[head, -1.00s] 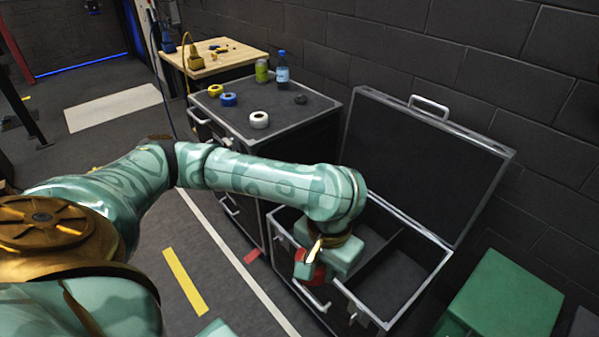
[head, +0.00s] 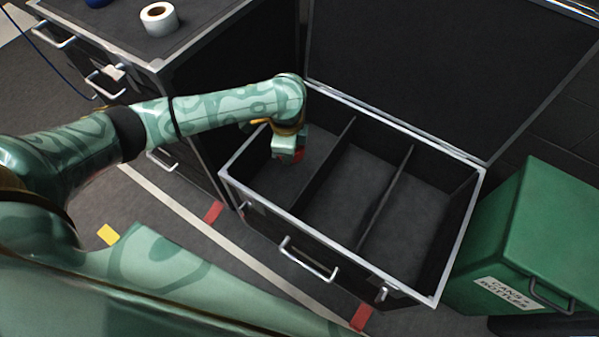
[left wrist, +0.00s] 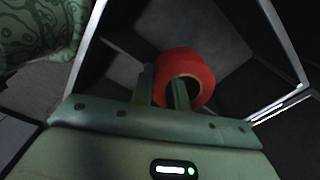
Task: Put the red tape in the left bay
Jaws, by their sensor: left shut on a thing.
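The red tape (left wrist: 187,68) is a red roll with a dark hole. In the left wrist view one finger is in its hole and the other outside, with the roll's wall between them. My left gripper (head: 294,155) is shut on the tape. In the head view the tape (head: 299,154) shows only as a little red beside the fingers. Gripper and tape are over the left bay (head: 270,174) of the open black case (head: 349,243). I cannot tell whether the tape touches the bay floor. My right gripper is not in view.
Two dividers split the case into three bays; the middle bay (head: 340,195) and right bay (head: 415,220) look empty. The raised lid (head: 420,70) stands behind. A green bin (head: 540,230) is at right. A dark cabinet with white tape (head: 158,17) is at upper left.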

